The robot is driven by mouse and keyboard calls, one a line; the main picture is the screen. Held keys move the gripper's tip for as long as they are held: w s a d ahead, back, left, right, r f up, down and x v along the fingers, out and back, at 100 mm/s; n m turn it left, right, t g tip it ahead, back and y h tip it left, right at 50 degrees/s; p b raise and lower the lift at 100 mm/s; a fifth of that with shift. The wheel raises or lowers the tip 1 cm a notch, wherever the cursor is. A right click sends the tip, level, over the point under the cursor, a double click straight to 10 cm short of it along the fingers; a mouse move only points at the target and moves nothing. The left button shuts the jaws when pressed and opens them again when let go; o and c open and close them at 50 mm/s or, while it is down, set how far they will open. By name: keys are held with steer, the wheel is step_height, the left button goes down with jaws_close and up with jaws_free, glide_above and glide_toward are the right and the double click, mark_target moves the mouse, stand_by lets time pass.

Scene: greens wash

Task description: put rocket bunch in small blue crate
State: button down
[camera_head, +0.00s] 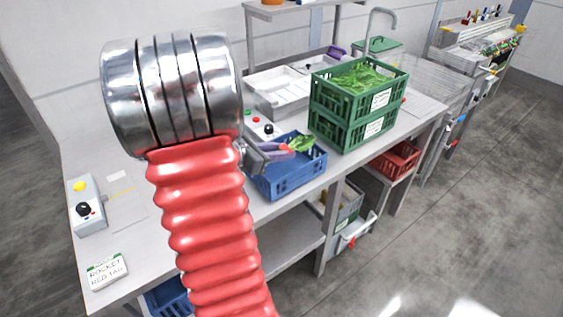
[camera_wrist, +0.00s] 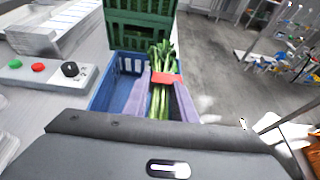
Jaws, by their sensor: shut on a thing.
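The rocket bunch (camera_head: 302,144) has green stems and leaves with a red band around it. In the wrist view the bunch (camera_wrist: 161,98) lies lengthwise between the two purple fingers of my gripper (camera_wrist: 166,90), which is shut on it. The small blue crate (camera_head: 290,178) stands on the steel table, and my gripper (camera_head: 279,151) is over it. In the wrist view the blue crate (camera_wrist: 104,92) shows below and to the left of the fingers. Whether the bunch touches the crate's floor is hidden.
Two stacked green crates (camera_head: 345,131) with greens on top stand right behind the blue crate. A control box (camera_wrist: 48,71) with buttons and a black knob is to the left. A label card (camera_head: 106,271) lies at the table's near left. A red crate (camera_head: 396,160) is on a lower shelf.

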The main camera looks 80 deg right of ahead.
steer(key=shift+f, duration=1.9)
steer(key=shift+f, duration=0.6)
steer(key=c, duration=1.5)
jaws_free()
steer(key=shift+o, duration=0.2)
steer(key=shift+r, duration=0.15)
steer(key=shift+r, duration=0.5)
steer(key=v, duration=1.2)
